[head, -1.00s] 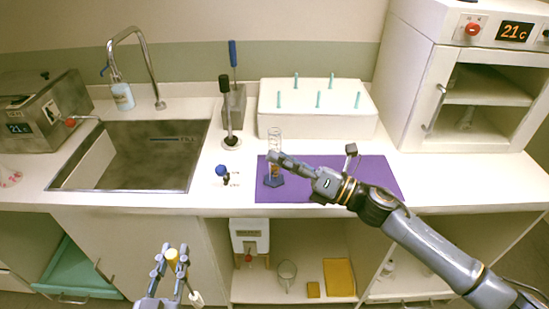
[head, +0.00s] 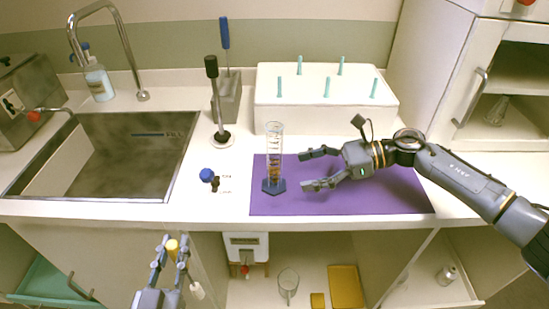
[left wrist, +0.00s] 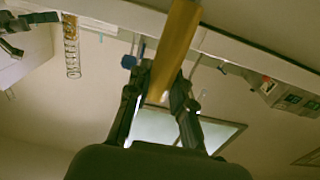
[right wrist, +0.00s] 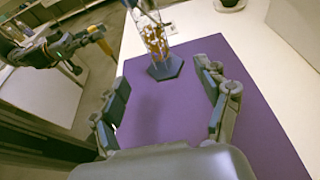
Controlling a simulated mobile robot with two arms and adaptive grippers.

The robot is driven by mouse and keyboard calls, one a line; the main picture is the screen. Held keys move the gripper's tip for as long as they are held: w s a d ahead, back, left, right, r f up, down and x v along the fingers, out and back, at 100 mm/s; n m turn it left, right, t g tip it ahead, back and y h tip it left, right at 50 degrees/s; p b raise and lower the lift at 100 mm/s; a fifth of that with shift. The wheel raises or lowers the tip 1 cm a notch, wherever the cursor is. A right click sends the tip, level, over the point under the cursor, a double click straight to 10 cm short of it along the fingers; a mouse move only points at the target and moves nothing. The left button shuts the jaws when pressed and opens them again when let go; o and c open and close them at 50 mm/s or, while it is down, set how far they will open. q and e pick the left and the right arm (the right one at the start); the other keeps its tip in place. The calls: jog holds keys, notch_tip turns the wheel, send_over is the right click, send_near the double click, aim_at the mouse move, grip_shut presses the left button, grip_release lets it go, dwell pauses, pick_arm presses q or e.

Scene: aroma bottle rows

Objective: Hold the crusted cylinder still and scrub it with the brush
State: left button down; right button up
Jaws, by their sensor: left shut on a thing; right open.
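The crusted cylinder (head: 274,150) is clear glass with rings and a blue hexagonal foot. It stands upright on the left part of the purple mat (head: 340,204), with brown-orange crust inside its lower part; it also shows in the right wrist view (right wrist: 154,38) and the left wrist view (left wrist: 71,45). My right gripper (head: 308,170) is open and empty, just right of the cylinder, fingers pointing at it without touching.
A white peg rack (head: 325,90) stands behind the mat. A sink (head: 110,150) is at the left, with a blue-knobbed fitting (head: 209,177) right of it. A stand holding a blue-handled tool (head: 226,90) is behind the cylinder. The counter's front edge lies between the brush and the mat.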

aim_at(279, 175)
pick_arm(q)
jog(key=shift+r+p, duration=0.45)
jog(key=shift+r, duration=0.25)
pick_arm(e)
jog(key=x, duration=0.2)
jog(key=shift+a, duration=0.45)
pick_arm(q)
jog(key=shift+f+b, duration=0.65)
jog(key=shift+b, duration=0.05)
pick_arm(e)
jog(key=shift+f+x, duration=0.2)
jog(key=shift+x, duration=0.95)
pick_arm(q)
jog(key=shift+f+b, duration=0.35)
pick_arm(e)
jog(key=shift+x, duration=0.9)
jog(key=c, duration=1.3)
jog(key=shift+c, duration=0.2)
